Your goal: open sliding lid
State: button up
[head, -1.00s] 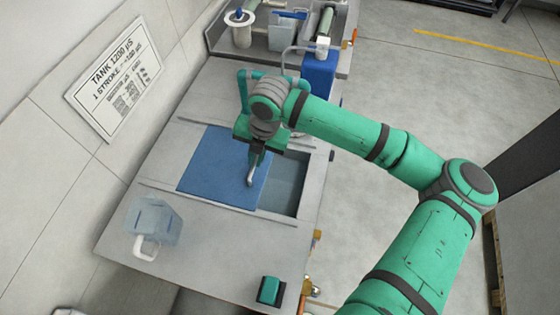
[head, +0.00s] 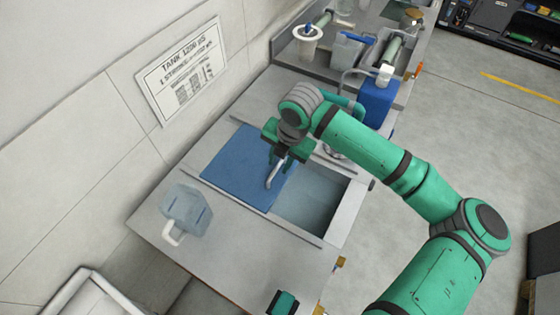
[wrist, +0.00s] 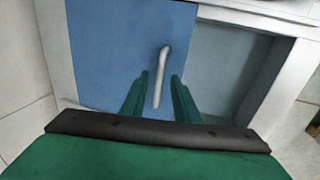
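The blue sliding lid (head: 235,168) covers the left part of a recessed tank (head: 315,194) in the grey counter. The tank's right part is uncovered and shows a pale grey-blue inside. The lid also fills the left of the wrist view (wrist: 110,50). A pale metal bar handle (head: 274,176) stands near the lid's right edge; it shows in the wrist view (wrist: 163,62). My gripper (head: 279,160) is over the handle. In the wrist view my gripper's two green fingers (wrist: 159,76) stand apart on either side of the handle, with gaps visible on both sides.
A translucent jug (head: 187,208) stands on the counter's near left. A blue container (head: 379,103) and a white pot (head: 306,43) are at the back. A small green-black object (head: 284,303) lies at the near edge. The wall with a sign (head: 182,70) is at left.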

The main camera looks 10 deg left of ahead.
notch_tip(320, 180, up, 11)
jog(key=d, duration=0.2)
jog(key=shift+s+f, duration=0.2)
jog(key=shift+s, duration=0.25)
jog(key=shift+d, duration=0.1)
dwell(0.4)
